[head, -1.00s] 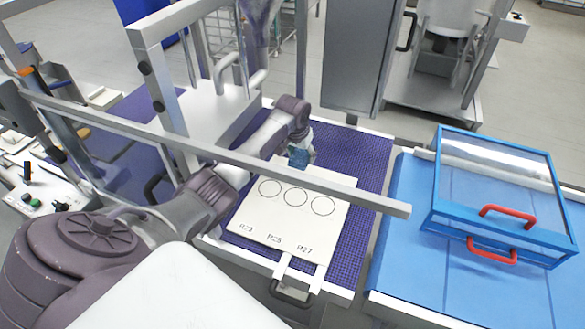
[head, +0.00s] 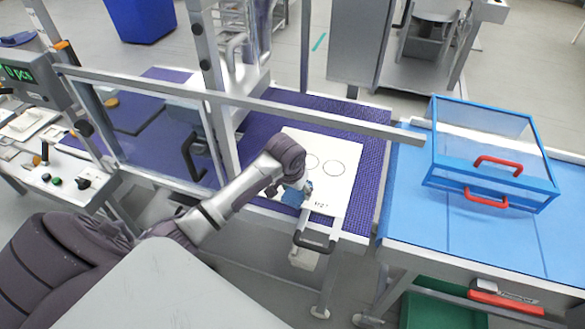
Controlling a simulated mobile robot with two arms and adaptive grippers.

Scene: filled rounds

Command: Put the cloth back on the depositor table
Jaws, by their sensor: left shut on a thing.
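The cloth (head: 291,198) is a small blue bundle in the head view, at the front left part of a white board marked with circles (head: 345,180). My left gripper (head: 303,189) is shut on the cloth, low over or at the board's front edge. Whether the cloth touches the board I cannot tell. The gripper's wrist hides part of the board and one of its circles. The board lies on a purple mesh surface (head: 372,165). Which surface is the depositor table is not marked in the picture. My right gripper is not in view.
A metal guard bar (head: 300,112) crosses above the purple surface. A black handle (head: 314,243) sticks out at the front. A blue guard box (head: 490,160) with red handles stands on the blue conveyor (head: 410,215) at right. A control panel (head: 60,180) is at left.

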